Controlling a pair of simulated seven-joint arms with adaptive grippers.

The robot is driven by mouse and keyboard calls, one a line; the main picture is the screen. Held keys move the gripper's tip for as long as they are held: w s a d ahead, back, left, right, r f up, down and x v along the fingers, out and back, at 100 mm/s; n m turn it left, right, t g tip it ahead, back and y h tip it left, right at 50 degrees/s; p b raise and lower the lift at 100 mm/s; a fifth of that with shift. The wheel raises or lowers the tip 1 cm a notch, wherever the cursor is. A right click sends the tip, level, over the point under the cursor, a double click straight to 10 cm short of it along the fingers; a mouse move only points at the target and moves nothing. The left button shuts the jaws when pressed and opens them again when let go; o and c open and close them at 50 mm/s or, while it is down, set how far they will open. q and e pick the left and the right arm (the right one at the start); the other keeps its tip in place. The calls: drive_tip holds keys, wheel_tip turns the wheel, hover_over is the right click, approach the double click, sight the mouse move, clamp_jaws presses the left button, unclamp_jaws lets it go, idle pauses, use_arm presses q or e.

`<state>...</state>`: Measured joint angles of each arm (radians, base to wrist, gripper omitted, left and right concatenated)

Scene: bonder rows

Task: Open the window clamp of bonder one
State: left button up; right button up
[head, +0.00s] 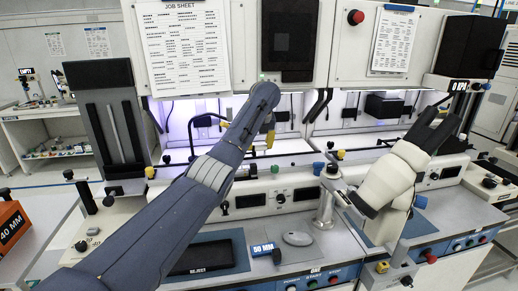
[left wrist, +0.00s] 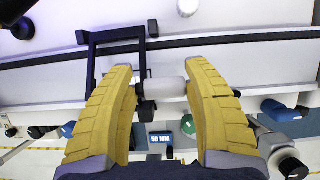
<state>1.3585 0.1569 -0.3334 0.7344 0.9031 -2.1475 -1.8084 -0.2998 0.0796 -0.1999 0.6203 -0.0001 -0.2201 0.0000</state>
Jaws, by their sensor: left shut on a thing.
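Bonder one (head: 262,199) is the white machine at the middle left, with a lit work bay. My left gripper (head: 263,138) is at the front of its bay, with yellow fingers partly hidden by the wrist. In the left wrist view, the gripper (left wrist: 160,80) is shut on a pale cylindrical grip (left wrist: 171,87), with one finger at each end. A black angular frame (left wrist: 91,66), which looks like the window clamp, stands around and behind the grip. How far the clamp is open cannot be told. My right gripper is not seen.
A white body with black tubes (head: 395,172), likely a swung-out microscope, stands on a post at the right. A black tray (head: 200,257) and a blue "50 MM" block (head: 262,248) lie on the front bench. An orange "40 MM" box (head: 12,226) is at far left.

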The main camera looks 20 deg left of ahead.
use_arm(q)
drive_tip(key=shift+w+d+r, duration=0.35)
drive_tip(key=shift+w, duration=0.05)
drive_tip(key=o, duration=1.2)
drive_tip(key=shift+c, duration=0.2)
drive_tip(key=shift+o, duration=1.2)
drive_tip(key=shift+w+d+f, duration=0.1)
drive_tip(key=shift+w+d, duration=0.05)
drive_tip(key=shift+a, duration=0.2)
drive_tip(key=shift+a, duration=0.15)
drive_tip(key=v, duration=1.2)
